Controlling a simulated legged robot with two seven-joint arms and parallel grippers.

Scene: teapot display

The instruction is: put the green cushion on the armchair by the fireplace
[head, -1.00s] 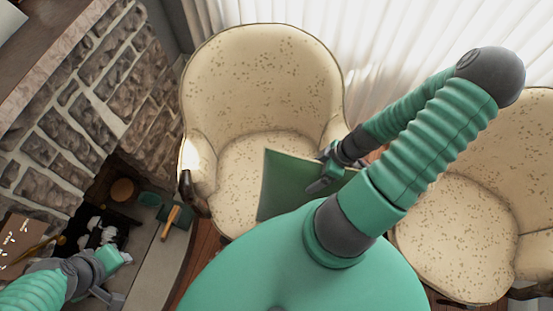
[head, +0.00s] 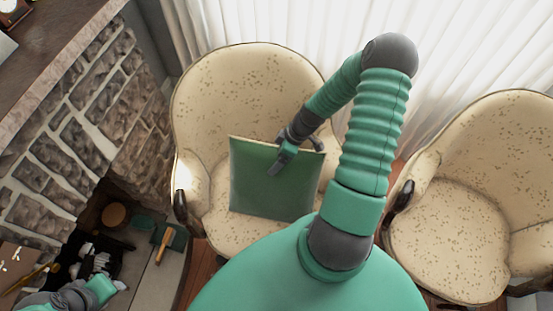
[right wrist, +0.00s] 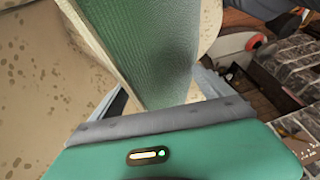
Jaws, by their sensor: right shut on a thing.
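The green cushion (head: 262,190), flat and square with a cream edge, is in front of and over the seat of the cream speckled armchair (head: 240,90) beside the fireplace (head: 85,160). My right gripper (head: 287,158) is shut on its upper edge. I cannot tell whether the cushion touches the seat. In the right wrist view the cushion (right wrist: 150,50) is between the fingers, with speckled upholstery to its left. My left gripper (head: 104,290) is low at the left, near the hearth; its fingers are not clear.
A second cream armchair (head: 450,220) stands at the right. White curtains (head: 460,60) hang behind. A wooden-handled tool (head: 163,245) lies on the hearth. My right arm crosses above the gap between the chairs.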

